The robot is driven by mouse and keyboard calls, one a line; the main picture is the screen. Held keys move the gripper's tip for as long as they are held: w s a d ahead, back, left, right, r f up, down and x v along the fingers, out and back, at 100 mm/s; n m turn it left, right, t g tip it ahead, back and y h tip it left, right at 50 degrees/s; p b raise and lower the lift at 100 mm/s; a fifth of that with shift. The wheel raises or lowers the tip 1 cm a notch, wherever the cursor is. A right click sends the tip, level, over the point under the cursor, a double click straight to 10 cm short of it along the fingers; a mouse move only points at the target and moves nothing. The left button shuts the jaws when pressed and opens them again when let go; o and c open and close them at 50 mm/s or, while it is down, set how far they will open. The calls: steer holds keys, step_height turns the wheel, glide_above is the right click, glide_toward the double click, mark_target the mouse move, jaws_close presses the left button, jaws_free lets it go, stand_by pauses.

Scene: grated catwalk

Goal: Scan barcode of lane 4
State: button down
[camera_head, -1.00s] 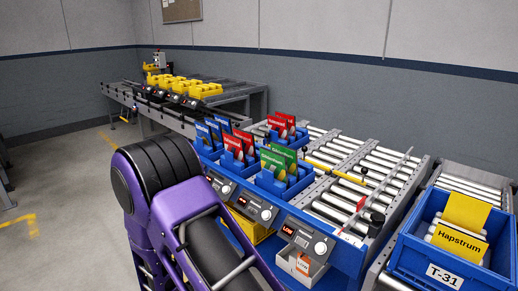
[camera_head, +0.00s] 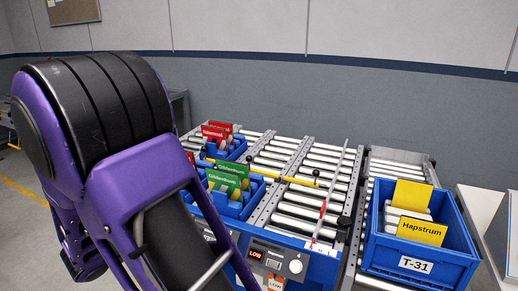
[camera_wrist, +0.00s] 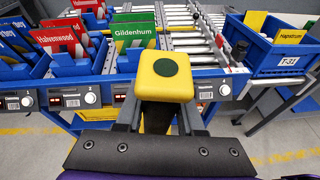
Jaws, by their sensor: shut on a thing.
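My gripper (camera_wrist: 160,116) is shut on a yellow block-shaped device (camera_wrist: 165,88) with a dark green round spot, seen in the wrist view. I take it for the scanner. In the head view my arm hides the gripper. The lane rack has several roller lanes (camera_head: 300,197) with blue front panels. One front panel has a display reading LOW (camera_head: 255,254) and a round knob.
Blue bins hold green Gildenhum cards (camera_head: 228,178) and red cards (camera_head: 215,133). A blue tote T-31 (camera_head: 420,268) with yellow Hapstrum cards (camera_head: 421,231) stands on rollers at the right. In the wrist view, floor with yellow marking (camera_wrist: 280,157) lies before the rack.

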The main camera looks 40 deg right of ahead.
steer(key=s+d+r+m+g+h+p, duration=0.1)
steer(key=s+d+r+m+g, duration=0.45)
steer(key=s+r, duration=0.4)
steer(key=s+d+r+m+g+h+p, duration=0.1)
steer(key=s+d+r+m+g, duration=0.4)
steer(key=s+r, duration=0.4)
steer(key=w+d+f+b, duration=0.1)
steer(key=d+f+b, duration=0.1)
steer(key=f, duration=0.5)
steer(key=w+d+f+n+b, duration=0.1)
steer(key=w+d+f, duration=0.1)
steer(key=f, duration=0.4)
steer(key=shift+d+f+b, duration=0.35)
steer(key=shift+d+b, duration=0.05)
steer(key=shift+d, duration=0.4)
steer(key=shift+w+n, duration=0.15)
steer(key=shift+n, duration=0.1)
